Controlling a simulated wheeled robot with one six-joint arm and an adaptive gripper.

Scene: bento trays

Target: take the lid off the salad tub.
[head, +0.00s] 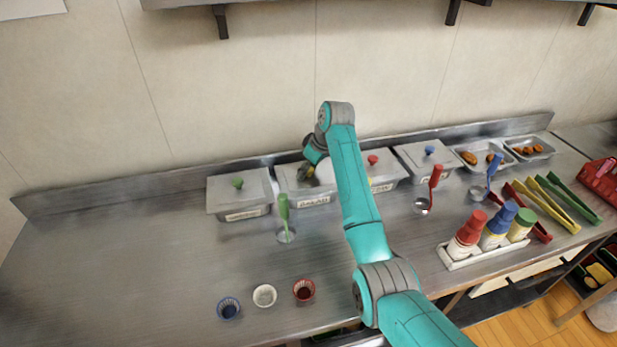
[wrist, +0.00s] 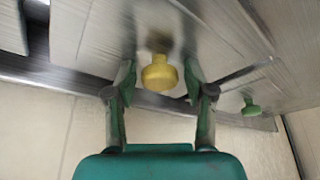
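The salad tub (head: 290,203) is the second steel tub from the left in the row along the wall; its front label is small and seems to read salad. Its grey lid (wrist: 110,40) is on, with a yellow knob (wrist: 158,76) in the middle. My gripper (wrist: 160,70) is open, one green finger on each side of the knob with a gap on both sides.
A tub with a green knob (head: 238,183) stands close on the left. Tubs with a red knob (head: 372,160) and a blue knob (head: 429,150) stand on the right. A green-handled ladle (head: 284,212) lies in front. The counter's left side is clear.

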